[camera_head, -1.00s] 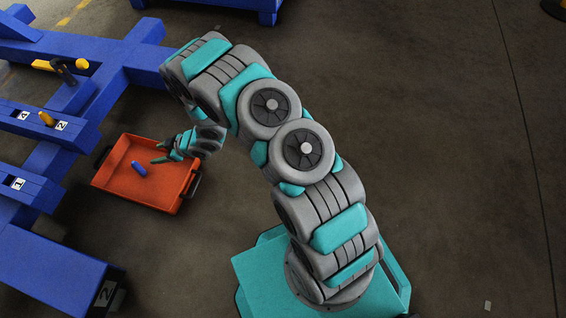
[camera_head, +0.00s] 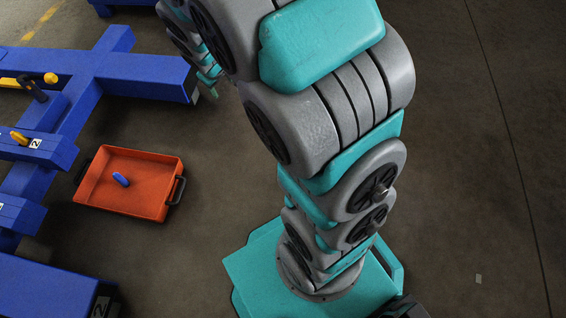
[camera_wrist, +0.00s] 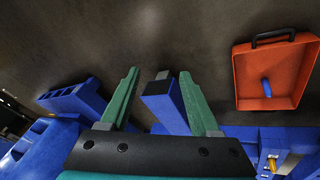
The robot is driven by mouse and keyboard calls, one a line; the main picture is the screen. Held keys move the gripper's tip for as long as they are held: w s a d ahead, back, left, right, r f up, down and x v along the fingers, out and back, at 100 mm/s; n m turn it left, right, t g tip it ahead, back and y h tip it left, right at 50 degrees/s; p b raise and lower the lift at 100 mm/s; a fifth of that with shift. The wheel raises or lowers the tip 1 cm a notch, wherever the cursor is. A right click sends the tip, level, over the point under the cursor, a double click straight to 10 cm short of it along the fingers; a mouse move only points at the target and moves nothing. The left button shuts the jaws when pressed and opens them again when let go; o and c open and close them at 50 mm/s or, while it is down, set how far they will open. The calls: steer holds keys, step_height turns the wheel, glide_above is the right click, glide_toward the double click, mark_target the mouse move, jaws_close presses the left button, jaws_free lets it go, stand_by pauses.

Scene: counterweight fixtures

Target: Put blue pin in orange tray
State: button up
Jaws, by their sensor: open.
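The blue pin (camera_head: 121,179) lies inside the orange tray (camera_head: 150,207), on its floor, apart from the walls as far as the head view shows. The tray rests on the ground. In the wrist view the blue pin (camera_wrist: 266,87) and the orange tray (camera_wrist: 243,70) are at the upper right. My gripper (camera_wrist: 161,74) is open, with its two green fingers apart and nothing held between them. In the head view my gripper (camera_head: 212,84) is mostly hidden behind my arm, up and to the right of the tray.
Blue fixture beams (camera_head: 135,75) run along the left. A yellow pin (camera_head: 19,138) stands in a numbered block, and a yellow-tipped black handle (camera_head: 36,90) is above it. In the wrist view a blue beam end (camera_wrist: 160,98) shows between my fingers.

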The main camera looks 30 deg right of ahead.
steer(key=s+a+r+m+g+y, duration=0.1)
steer(key=s+r, duration=0.4)
steer(key=s, duration=1.2)
steer(key=s+r+m+g, duration=0.2)
steer(key=s+r+g, duration=0.3)
steer(key=s, duration=1.2)
steer(key=shift+a+r+m+y, duration=0.25)
steer(key=shift+a+m+y, duration=0.15)
